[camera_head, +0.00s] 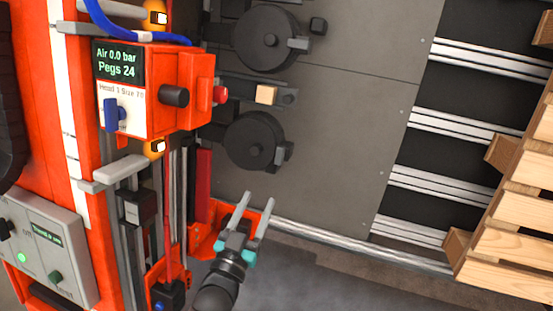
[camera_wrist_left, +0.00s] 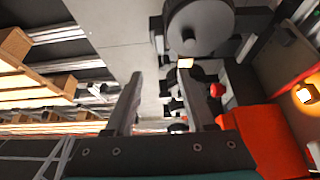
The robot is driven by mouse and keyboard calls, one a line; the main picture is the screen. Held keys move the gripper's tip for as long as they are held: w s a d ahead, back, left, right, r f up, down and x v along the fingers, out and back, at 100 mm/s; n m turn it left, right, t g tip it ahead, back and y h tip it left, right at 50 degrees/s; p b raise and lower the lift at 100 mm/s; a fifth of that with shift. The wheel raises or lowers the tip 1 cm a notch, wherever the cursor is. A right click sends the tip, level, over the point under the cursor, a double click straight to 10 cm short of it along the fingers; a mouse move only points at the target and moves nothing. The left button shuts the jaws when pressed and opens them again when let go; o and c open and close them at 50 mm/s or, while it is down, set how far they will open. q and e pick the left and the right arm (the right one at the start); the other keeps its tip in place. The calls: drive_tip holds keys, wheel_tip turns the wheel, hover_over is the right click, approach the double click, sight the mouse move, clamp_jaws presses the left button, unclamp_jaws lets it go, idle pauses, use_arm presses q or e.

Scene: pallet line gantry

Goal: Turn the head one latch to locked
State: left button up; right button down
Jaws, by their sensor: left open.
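The orange head one unit (camera_head: 168,117) is at the upper left of the head view. Its display reads "Air 0.0 bar" and "Pegs 24". A blue latch handle (camera_head: 111,115) stands upright on its white label plate, which reads "Head 1" and a size. My left gripper (camera_head: 258,200) is open and empty, below and right of the unit, clear of the latch. Its two fingers (camera_wrist_left: 162,78) also show apart in the left wrist view, with nothing between them. I cannot make out the latch there. My right gripper is not in view.
Dark round rollers (camera_head: 267,39) and a small wood block (camera_head: 266,95) sit right of the unit. A grey control box (camera_head: 45,250) with a lit green light is at lower left. Wooden pallets (camera_head: 510,215) stand far right. The grey plate (camera_head: 350,120) between is mostly clear.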

sight(279, 155)
use_arm(q)
drive_tip(key=b+x, duration=0.3)
drive_tip(key=x, duration=0.9)
drive_tip(key=shift+f, duration=0.2)
drive_tip(key=shift+b+x, duration=0.65)
drive_tip(key=shift+x, duration=0.55)
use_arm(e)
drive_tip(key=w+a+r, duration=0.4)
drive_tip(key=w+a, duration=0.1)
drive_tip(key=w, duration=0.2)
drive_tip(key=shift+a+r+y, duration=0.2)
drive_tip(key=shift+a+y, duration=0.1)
use_arm(q)
drive_tip(key=shift+c, duration=0.3)
clamp_jaws()
